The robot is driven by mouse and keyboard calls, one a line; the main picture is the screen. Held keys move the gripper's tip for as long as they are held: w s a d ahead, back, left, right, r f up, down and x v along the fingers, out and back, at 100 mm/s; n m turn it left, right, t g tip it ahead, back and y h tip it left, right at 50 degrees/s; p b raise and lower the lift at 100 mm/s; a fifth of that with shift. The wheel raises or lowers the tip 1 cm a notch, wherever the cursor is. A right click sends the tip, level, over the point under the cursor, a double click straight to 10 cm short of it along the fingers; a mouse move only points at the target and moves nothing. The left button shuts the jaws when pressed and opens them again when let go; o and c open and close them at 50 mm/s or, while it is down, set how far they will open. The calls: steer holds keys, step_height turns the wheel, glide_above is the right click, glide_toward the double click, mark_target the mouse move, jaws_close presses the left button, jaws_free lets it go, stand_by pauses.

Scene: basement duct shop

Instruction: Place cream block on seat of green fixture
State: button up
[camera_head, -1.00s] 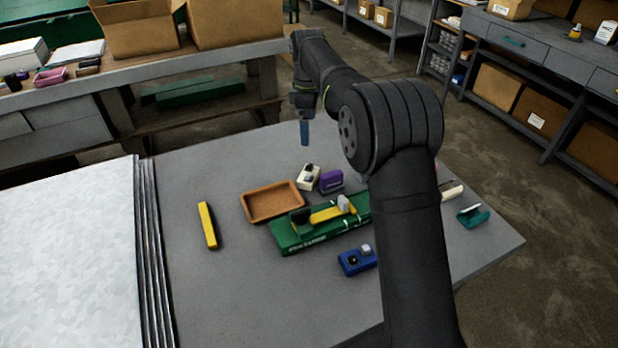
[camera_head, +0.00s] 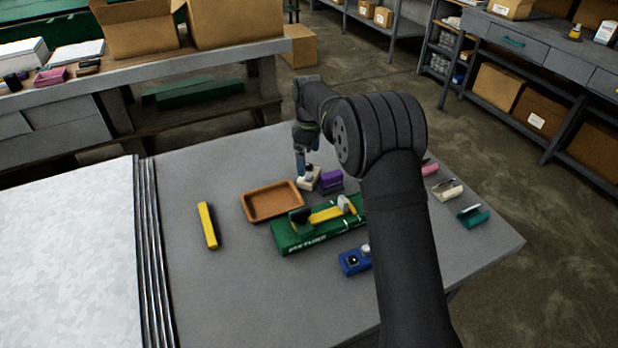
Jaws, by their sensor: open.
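The green fixture (camera_head: 290,239) lies near the middle of the grey table, with a yellow bar (camera_head: 325,214), a dark piece and a pale piece on top. A cream block (camera_head: 308,184) stands behind it, between a brown tray and a purple block. My gripper (camera_head: 305,171) is open and pointing down, with its fingers right at the top of this cream block. Whether the fingers straddle or touch it is too small to tell. Another cream block (camera_head: 447,191) lies at the right, beyond my arm. My arm hides part of the table and may cover the fixture's right end.
The brown tray (camera_head: 249,207) sits left of the cream block, the purple block (camera_head: 330,181) right of it. A yellow bar (camera_head: 207,226) lies at left, a blue block (camera_head: 354,262) in front. Pink (camera_head: 430,168) and teal (camera_head: 473,216) pieces lie at right.

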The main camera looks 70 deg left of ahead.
mark_target(309, 169)
steer(key=shift+s+d+f, duration=0.1)
steer(key=shift+d+f, duration=0.1)
steer(key=shift+f, duration=1.15)
steer(key=shift+d+f, duration=0.15)
steer(key=shift+f, duration=1.15)
steer(key=shift+r, duration=0.1)
steer(key=c, duration=1.4)
